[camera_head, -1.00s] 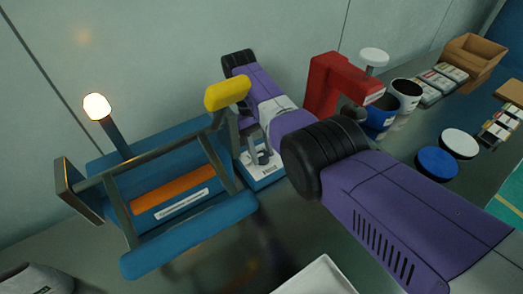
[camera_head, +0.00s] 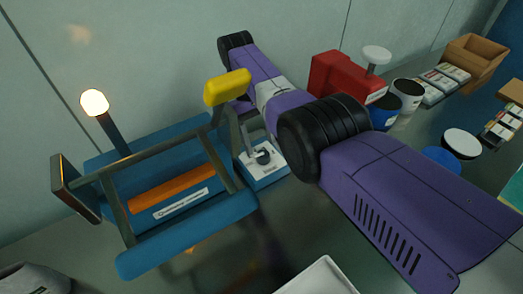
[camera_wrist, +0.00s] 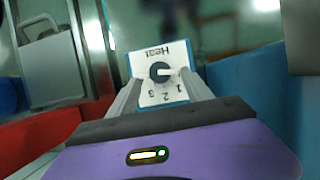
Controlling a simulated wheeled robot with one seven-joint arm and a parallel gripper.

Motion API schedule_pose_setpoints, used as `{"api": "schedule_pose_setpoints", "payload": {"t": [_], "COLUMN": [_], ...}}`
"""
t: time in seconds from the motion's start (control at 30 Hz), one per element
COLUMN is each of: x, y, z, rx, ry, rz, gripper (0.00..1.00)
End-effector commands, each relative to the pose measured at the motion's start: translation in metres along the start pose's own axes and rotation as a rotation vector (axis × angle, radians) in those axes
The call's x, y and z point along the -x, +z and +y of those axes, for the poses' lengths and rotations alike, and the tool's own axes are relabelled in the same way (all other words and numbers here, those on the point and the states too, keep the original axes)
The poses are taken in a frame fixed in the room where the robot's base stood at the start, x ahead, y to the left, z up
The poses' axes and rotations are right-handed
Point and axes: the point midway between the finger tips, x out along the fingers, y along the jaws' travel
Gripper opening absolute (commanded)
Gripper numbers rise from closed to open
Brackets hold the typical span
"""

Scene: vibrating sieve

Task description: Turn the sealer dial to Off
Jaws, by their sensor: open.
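The sealer (camera_head: 190,239) is a blue machine with a grey frame, an orange strip and a yellow handle (camera_head: 228,88). Beside it, on the right, is a blue box with a white dial plate (camera_head: 270,171). There the plate reads "Heat" upside down, with 1, 2, 3 at lower right; no Off mark is readable. My gripper (camera_wrist: 161,79) is open, its two grey fingers on either side of the dial. Contact with the dial cannot be told.
A lit lamp (camera_head: 95,102) stands behind the sealer. A red device (camera_head: 340,77), cups (camera_head: 407,92) and round lids (camera_head: 461,143) are on the right. A white tray (camera_head: 322,276) lies at the front. Dark table is bare between the sealer and tray.

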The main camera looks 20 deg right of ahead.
Motion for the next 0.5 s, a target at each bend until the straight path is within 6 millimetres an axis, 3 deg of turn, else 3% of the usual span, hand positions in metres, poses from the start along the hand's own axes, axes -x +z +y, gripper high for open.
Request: {"api": "schedule_pose_setpoints", "payload": {"t": [0.1, 0.5], "x": [0.017, 0.039], "y": [-0.002, -0.001], "z": [0.0, 0.0], "rx": [0.0, 0.001], "ry": [0.0, 0.0], "rz": [0.002, -0.001], "gripper": [0.58, 0.58]}}
